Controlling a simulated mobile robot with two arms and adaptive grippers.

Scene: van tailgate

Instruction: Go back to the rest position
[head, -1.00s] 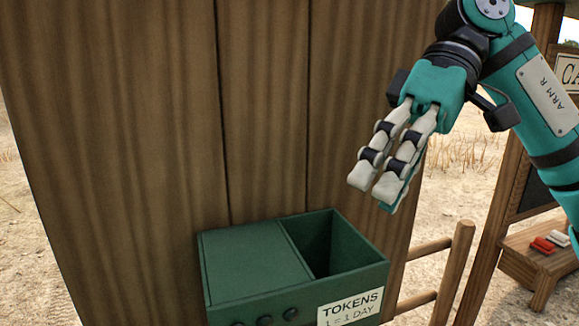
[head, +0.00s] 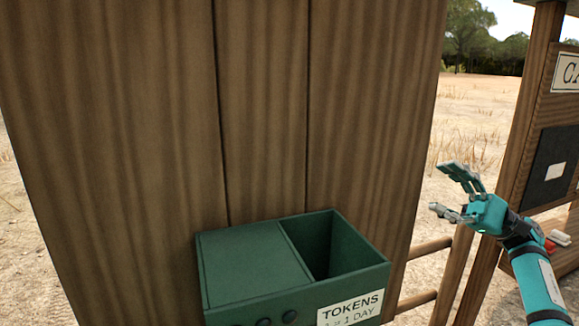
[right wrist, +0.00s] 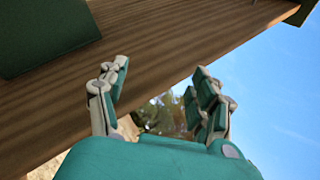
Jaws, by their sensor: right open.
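My right gripper (head: 452,195) is at the right of the head view, apart from the wooden panel and to the right of the token box. Its fingers are spread open and nothing shows between them. In the right wrist view the open fingers (right wrist: 160,100) stand apart, with only background between them. The green token box (head: 250,265), labelled "TOKENS 1 = 1 DAY", is at the bottom middle of the head view. Its right compartment is open at the top, and the part of its inside that shows looks empty. My left gripper is not in view.
A tall wooden plank panel (head: 130,150) stands behind the token box. Wooden rails (head: 428,247) and a signed wooden stand (head: 530,120) are at the right. A red item (head: 549,246) and a whitish item (head: 560,238) lie there, partly behind my right arm. Open sandy ground lies beyond.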

